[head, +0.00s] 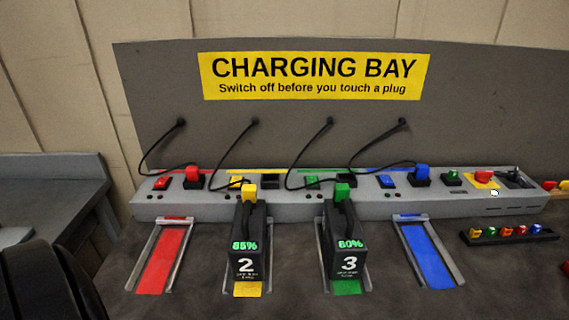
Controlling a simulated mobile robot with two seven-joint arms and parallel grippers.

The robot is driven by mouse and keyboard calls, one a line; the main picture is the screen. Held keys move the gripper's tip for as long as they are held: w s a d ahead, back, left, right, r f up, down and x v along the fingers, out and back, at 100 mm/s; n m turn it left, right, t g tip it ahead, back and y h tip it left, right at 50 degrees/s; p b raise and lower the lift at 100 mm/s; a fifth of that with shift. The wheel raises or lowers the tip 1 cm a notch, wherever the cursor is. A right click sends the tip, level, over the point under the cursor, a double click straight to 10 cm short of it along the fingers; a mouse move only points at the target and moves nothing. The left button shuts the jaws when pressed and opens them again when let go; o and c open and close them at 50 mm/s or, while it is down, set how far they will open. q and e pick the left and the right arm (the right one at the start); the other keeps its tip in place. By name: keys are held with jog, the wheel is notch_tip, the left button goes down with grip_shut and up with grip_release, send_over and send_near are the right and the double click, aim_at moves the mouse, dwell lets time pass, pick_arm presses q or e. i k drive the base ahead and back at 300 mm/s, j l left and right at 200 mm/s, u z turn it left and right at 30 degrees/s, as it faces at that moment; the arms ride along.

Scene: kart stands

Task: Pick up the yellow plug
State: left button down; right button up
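The yellow plug (249,192) sits on top of the black battery marked 2 (247,240), which reads 85%. A black cable runs to the bay; part of its path is hard to follow. The battery stands in the yellow-floored slot (248,289). The yellow switch (236,182) is just behind and left of the plug, partly hidden; its position is not clear. A black, empty-looking holder (270,181) is just behind and right of the plug. Neither gripper is in view.
A green plug (342,190) sits on battery 3 (348,245). Red (157,262) and blue (427,260) slots are empty. A black rack (543,234) lies at right.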

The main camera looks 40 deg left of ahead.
aim_at(249, 191)
jog(key=u, duration=1.55)
jog(key=j+z, duration=0.2)
jog(key=z, duration=0.15)
jog(key=j+z, duration=0.35)
jog(key=k+z, duration=0.15)
jog(key=z, duration=0.2)
jog(key=j, duration=0.05)
